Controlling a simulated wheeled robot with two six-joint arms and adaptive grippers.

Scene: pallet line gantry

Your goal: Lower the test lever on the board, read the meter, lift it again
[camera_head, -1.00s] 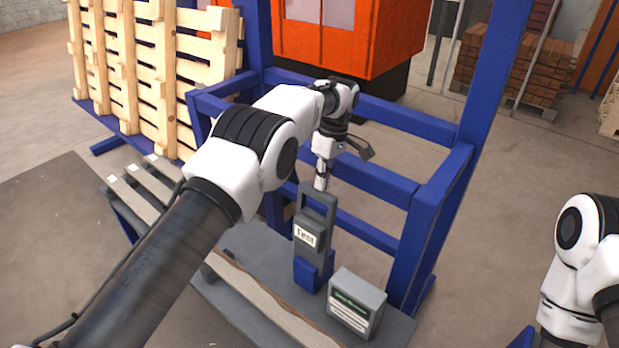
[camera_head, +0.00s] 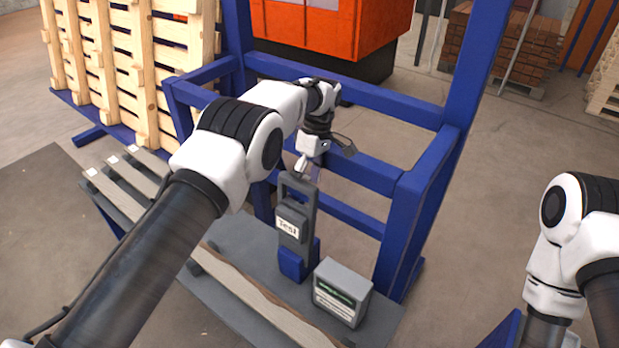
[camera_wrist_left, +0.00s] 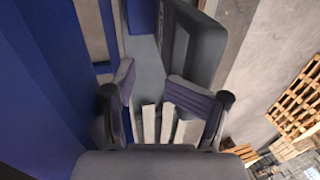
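The test lever (camera_head: 295,222) is a dark grey upright piece with a loop-like top, a white "Test" label and a blue base, standing on the grey board (camera_head: 240,262). The meter (camera_head: 342,292) is a light grey box with a dark green display to its right; its text is too small to read. My left gripper (camera_head: 302,172) is at the lever's top end, pointing down. In the left wrist view my left gripper (camera_wrist_left: 160,95) has its fingers apart, with a dark grey body (camera_wrist_left: 195,45) beside them. I cannot tell contact. My right gripper is out of view.
A blue frame (camera_head: 418,210) stands behind and right of the board. Wooden pallets (camera_head: 130,70) stand upright at the back left. An orange machine (camera_head: 335,30) is behind. A long plank (camera_head: 255,300) lies along the board's front. Open floor lies to the right.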

